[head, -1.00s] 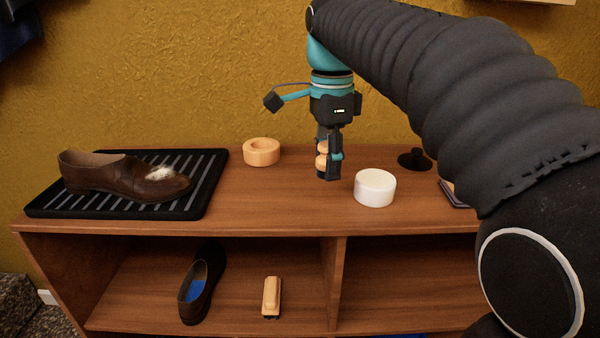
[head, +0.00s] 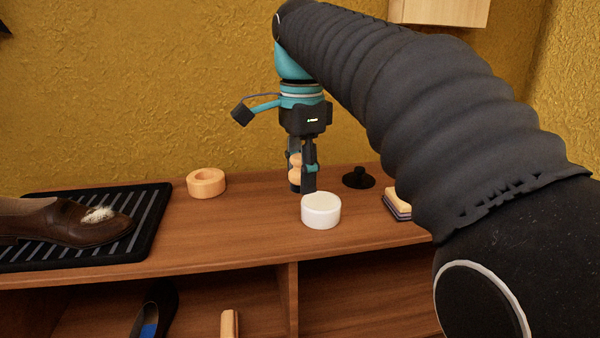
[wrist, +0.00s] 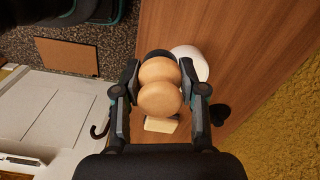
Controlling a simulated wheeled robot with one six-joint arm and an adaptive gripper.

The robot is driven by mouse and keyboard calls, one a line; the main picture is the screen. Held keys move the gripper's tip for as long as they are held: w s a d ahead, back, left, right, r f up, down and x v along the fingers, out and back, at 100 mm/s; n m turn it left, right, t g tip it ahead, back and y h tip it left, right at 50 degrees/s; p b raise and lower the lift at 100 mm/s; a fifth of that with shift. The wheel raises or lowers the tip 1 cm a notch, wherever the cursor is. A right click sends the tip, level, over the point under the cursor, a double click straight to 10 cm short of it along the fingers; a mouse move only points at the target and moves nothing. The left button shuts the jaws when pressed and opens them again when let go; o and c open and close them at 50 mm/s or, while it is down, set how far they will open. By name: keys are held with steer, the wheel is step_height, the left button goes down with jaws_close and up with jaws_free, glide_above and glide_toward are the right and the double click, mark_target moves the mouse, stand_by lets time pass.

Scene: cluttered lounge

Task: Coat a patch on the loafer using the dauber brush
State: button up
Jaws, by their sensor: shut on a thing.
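The brown loafer (head: 62,224), with a whitish fuzzy patch on its toe, rests on a black ribbed tray (head: 143,240) at the left of the head view; its heel is cut off by the frame. My gripper (head: 302,180) is upright above the wooden top, shut on the dauber brush (head: 295,166). The brush has a rounded wooden handle, seen between the fingers in the wrist view (wrist: 160,88); its dark tip is mostly hidden. A round white jar (head: 320,213) stands just in front of and right of the gripper. The jar also shows beyond the brush in the wrist view (wrist: 191,62).
A wooden ring (head: 206,183) sits between tray and gripper. A black knobbed disc (head: 358,179) and a small stack of blocks (head: 397,205) lie to the right, near my arm. A second shoe (head: 155,308) and a wooden-backed brush (head: 229,324) are on the shelf below.

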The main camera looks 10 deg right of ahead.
steer(key=shift+w, duration=0.1)
stand_by(0.3)
glide_above(322, 200)
steer(key=shift+r, duration=0.1)
steer(key=shift+f, duration=1.75)
steer(key=shift+f+b, duration=1)
steer(key=shift+f, duration=0.15)
steer(key=shift+f, duration=0.6)
stand_by(0.7)
step_height(322, 200, up, 3)
steer(key=shift+f+p, duration=0.2)
steer(key=shift+p, duration=0.95)
steer(key=shift+r, duration=2.3)
